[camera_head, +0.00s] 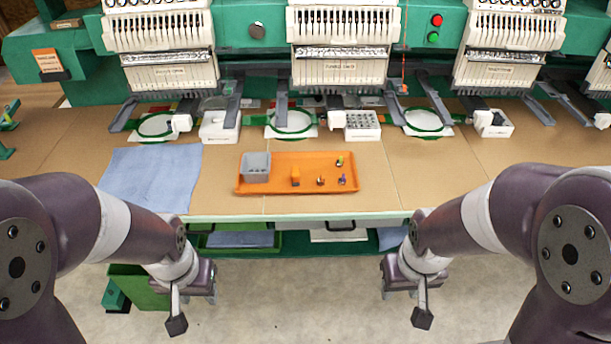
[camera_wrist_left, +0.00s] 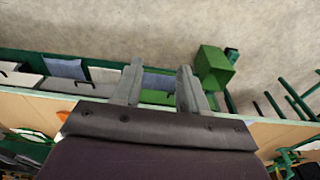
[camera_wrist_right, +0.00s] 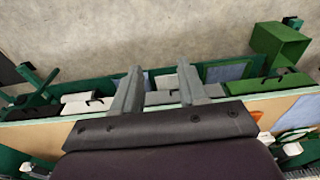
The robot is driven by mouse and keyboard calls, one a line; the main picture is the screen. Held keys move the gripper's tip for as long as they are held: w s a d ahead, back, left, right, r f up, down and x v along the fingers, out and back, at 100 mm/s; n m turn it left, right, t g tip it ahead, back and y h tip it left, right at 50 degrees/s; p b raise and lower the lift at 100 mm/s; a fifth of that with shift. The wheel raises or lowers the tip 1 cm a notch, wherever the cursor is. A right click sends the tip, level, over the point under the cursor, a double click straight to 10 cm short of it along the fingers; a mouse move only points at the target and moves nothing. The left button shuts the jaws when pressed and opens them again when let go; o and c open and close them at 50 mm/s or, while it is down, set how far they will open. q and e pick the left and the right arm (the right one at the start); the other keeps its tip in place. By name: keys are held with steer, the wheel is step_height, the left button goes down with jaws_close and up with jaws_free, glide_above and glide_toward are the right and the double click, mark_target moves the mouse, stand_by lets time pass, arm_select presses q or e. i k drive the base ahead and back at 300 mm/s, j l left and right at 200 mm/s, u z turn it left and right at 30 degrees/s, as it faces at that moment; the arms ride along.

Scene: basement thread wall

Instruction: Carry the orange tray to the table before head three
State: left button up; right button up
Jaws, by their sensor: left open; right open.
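The orange tray (camera_head: 270,180) lies flat on the brown table (camera_head: 420,180), near its front edge and before the middle head (camera_head: 342,72). A grey bin (camera_head: 255,167) stands in its left end, and several small coloured pieces lie to the right. My left gripper (camera_head: 193,305) hangs open and empty in front of the table edge, left of the tray. My right gripper (camera_head: 404,303) hangs open and empty, right of the tray. Both are apart from the tray. Open fingers show in the left wrist view (camera_wrist_left: 160,67) and right wrist view (camera_wrist_right: 159,66).
A blue cloth (camera_head: 150,177) lies left of the tray. White boxes (camera_head: 362,126) and green hoops (camera_head: 291,122) line the back under the heads. The table right of the tray is clear. A green bin (camera_head: 138,285) stands on the floor; drawers sit below the table edge.

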mark_target(442, 178)
steer(key=i+l+u, duration=0.3)
steer(key=i+l, duration=0.2)
steer(key=i+l+u, duration=0.3)
steer(key=i+l, duration=0.2)
steer(key=l, duration=0.15)
